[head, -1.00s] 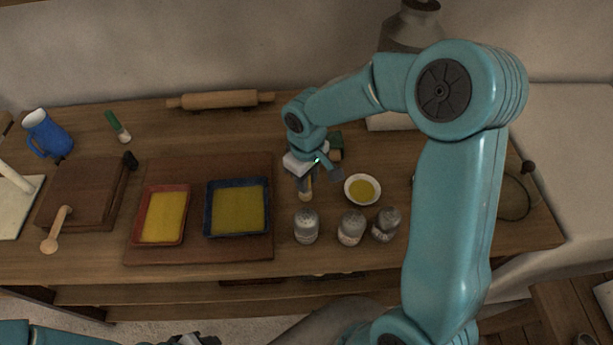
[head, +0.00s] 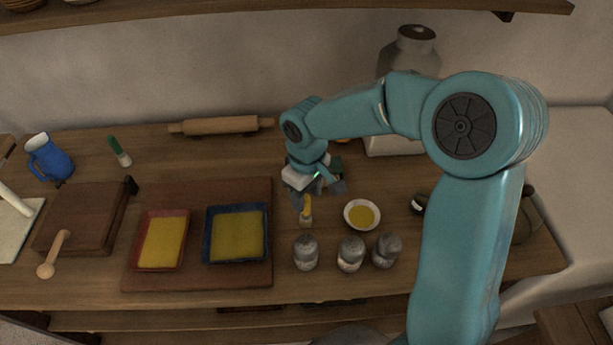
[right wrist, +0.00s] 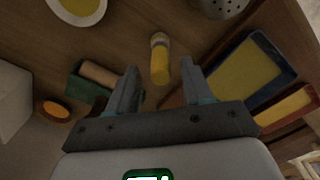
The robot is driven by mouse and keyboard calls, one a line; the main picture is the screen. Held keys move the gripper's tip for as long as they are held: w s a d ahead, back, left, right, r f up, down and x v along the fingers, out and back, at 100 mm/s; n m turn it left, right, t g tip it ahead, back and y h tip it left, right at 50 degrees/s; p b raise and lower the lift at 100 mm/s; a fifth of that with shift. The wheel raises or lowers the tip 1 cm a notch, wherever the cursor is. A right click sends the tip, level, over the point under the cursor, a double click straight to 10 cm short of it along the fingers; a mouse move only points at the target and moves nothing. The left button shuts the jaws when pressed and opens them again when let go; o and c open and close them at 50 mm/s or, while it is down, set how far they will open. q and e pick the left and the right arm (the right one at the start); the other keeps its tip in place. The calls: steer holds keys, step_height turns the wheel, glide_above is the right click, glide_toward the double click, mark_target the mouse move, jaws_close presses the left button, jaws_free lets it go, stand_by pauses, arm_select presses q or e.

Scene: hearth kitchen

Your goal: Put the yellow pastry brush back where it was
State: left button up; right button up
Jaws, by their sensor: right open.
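The yellow pastry brush (head: 307,205) lies on the wooden table, right of the blue-rimmed tray and left of the small white bowl. Its pale bristle end points to the table's front edge. My right gripper (head: 313,191) is open just behind and above its yellow handle. In the right wrist view the brush (right wrist: 160,66) lies beyond the gap between the open fingertips (right wrist: 159,74), and nothing is held. My left gripper is out of view.
Several grey shakers (head: 305,253) stand in front of the brush. The white bowl (head: 349,224) holds yellow liquid. The blue-rimmed tray (head: 208,235) sits on a brown board. A green box (right wrist: 76,84) is beside the gripper. A green brush (head: 118,150) lies at the left.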

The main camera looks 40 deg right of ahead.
step_height(320, 180, up, 8)
steer(key=shift+s+r, duration=0.1)
stand_by(0.5)
